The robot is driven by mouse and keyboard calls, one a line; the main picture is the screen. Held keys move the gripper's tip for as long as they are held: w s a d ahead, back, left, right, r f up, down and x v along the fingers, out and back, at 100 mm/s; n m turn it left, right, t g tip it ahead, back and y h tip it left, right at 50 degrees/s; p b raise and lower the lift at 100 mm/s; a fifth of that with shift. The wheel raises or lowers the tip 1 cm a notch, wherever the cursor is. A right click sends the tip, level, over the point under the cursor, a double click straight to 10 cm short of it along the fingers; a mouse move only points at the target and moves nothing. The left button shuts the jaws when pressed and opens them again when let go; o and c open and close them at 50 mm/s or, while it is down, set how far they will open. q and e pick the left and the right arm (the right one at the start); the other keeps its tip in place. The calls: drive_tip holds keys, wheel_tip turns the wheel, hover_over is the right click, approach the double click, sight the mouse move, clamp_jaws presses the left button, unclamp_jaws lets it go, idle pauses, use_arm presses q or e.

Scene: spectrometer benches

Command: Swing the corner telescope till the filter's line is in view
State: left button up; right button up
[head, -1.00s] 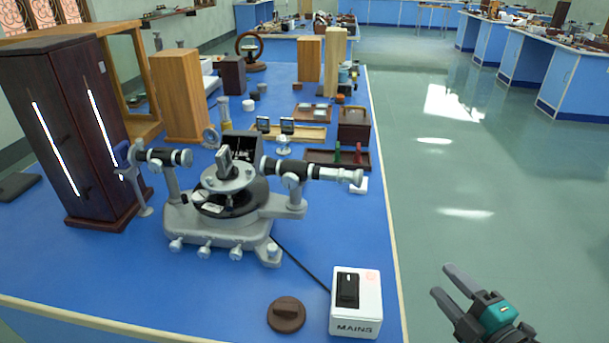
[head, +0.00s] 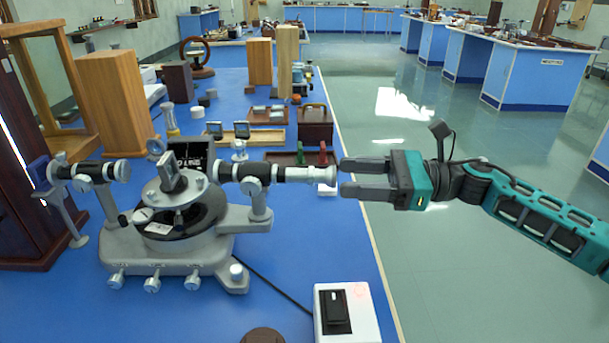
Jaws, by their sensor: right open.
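The spectrometer (head: 180,244) stands on the blue bench, with a round table and a small upright filter or prism plate (head: 170,172) at its centre. Its telescope (head: 270,176) points right on a grey post, its eyepiece end toward the bench's right edge. The collimator (head: 100,170) points left toward the dark lamp cabinet (head: 22,200). My right gripper (head: 342,178) is open, its two fingers pointing left, the tips close to the eyepiece end. I cannot tell whether they touch it. My left gripper is not in view.
A white mains box (head: 359,312) with a black switch stands at the front, its cable running to the spectrometer. Behind are a wooden rack (head: 240,135), a brown box (head: 316,127) and tall wooden blocks (head: 110,95). The floor right of the bench is clear.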

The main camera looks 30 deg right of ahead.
sight(315, 176)
drive_tip(key=shift+p+x, duration=0.4)
drive_tip(key=shift+x, duration=3.8)
drive_tip(key=shift+c, duration=0.2)
clamp_jaws()
